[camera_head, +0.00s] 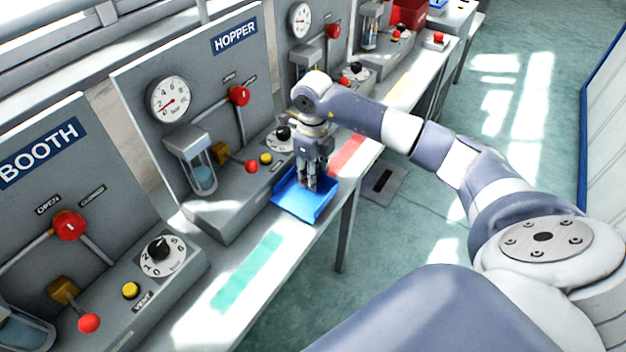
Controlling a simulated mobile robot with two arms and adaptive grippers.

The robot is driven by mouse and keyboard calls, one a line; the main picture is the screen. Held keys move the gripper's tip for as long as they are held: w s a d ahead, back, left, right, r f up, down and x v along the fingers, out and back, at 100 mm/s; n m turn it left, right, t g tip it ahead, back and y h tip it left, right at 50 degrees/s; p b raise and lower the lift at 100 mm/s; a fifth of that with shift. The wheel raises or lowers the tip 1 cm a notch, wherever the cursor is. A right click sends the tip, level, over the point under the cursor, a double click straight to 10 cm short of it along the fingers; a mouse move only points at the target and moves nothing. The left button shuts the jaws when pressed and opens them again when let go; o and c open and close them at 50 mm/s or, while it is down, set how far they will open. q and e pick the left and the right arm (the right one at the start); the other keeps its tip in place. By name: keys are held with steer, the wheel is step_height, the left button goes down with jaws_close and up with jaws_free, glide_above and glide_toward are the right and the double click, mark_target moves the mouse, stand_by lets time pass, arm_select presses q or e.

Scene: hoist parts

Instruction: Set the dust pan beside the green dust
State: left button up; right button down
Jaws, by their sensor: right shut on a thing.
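A blue dust pan (294,205) is at the table's front edge, below the HOPPER panel, between the green strip and a red strip. My right gripper (312,187) reaches down from above and is shut on the dust pan. Its fingers cover part of the pan. I cannot tell whether the pan touches the table. The green dust (248,272) is a flat strip on the table, lower left of the pan and apart from it. My left gripper is not in view.
The red strip (347,155) lies just beyond the pan. Grey control panels with gauges, a red-knobbed lever (239,96) and buttons line the back of the table (216,324). A red box (409,14) stands at the far end. The tabletop around the green strip is clear.

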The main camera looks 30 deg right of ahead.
step_height(320, 180, down, 2)
steer(key=shift+s+f+p, duration=0.1)
steer(key=shift+f+p, duration=0.05)
steer(key=shift+p, duration=0.3)
steer(key=shift+f, duration=0.35)
steer(key=shift+f, duration=0.1)
steer(key=c, duration=1.2)
jaws_free()
